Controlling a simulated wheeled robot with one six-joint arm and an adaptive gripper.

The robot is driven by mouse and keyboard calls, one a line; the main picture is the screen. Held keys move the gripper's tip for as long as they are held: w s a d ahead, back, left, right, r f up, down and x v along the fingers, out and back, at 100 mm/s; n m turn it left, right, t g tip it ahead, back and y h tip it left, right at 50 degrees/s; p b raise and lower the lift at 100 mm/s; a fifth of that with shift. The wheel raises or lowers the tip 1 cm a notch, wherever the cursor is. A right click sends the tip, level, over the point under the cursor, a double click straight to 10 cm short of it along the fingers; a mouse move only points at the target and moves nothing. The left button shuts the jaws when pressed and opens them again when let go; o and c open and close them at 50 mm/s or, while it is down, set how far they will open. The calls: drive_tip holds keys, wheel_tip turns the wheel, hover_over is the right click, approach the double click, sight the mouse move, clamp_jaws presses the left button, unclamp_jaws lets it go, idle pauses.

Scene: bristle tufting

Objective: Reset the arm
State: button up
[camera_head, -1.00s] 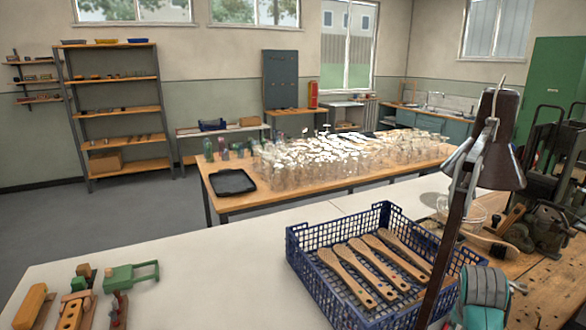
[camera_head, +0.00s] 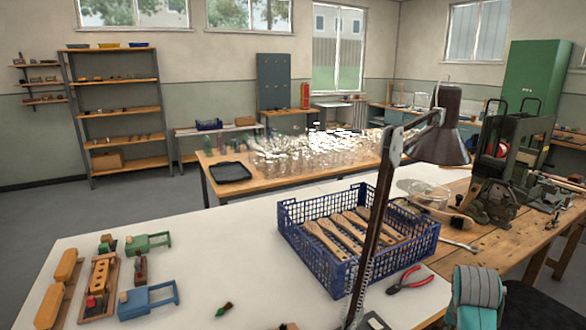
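My gripper is not in view. A teal and grey rounded part of my arm (camera_head: 478,300) shows at the bottom right of the head view, by the front edge of the benches. Whatever lies beyond it on the arm is out of the picture, so I cannot see whether the gripper holds anything.
A blue crate (camera_head: 318,262) with several wooden brush bodies stands on the white bench (camera_head: 235,268). A dark lamp (camera_head: 440,138) rises in front of it. Red-handled pliers (camera_head: 405,281) lie nearby. Wooden and coloured tools (camera_head: 147,302) lie left. The bench between is mostly clear.

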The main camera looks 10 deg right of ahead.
drive_tip(key=s+a+f+n+t, duration=0.1)
drive_tip(key=s+a+f+n, duration=0.2)
drive_tip(key=f, duration=0.4)
drive_tip(key=s+a+f+t, duration=0.2)
drive_tip(key=s+a+f, duration=0.1)
drive_tip(key=a+f, duration=0.3)
drive_tip(key=s+a+f+n+t, duration=0.3)
drive_tip(key=s+a+f, duration=0.45)
drive_tip(key=s, duration=0.35)
drive_tip(key=s+a+r+n+t+y, duration=0.15)
drive_tip(key=s+a, duration=0.25)
drive_tip(key=s, duration=0.4)
drive_tip(key=s+a+r+n+t+y, duration=0.1)
drive_tip(key=s+a+r+t, duration=0.15)
drive_tip(key=s, duration=0.55)
drive_tip(key=s+a+r+n+t, duration=0.1)
drive_tip(key=s+a+r+t, duration=0.1)
drive_tip(key=s+r, duration=0.9)
drive_tip(key=shift+a+r+y, duration=0.45)
drive_tip(key=shift+a+r, duration=0.3)
drive_tip(key=shift+r, duration=0.05)
drive_tip(key=shift+n, duration=0.25)
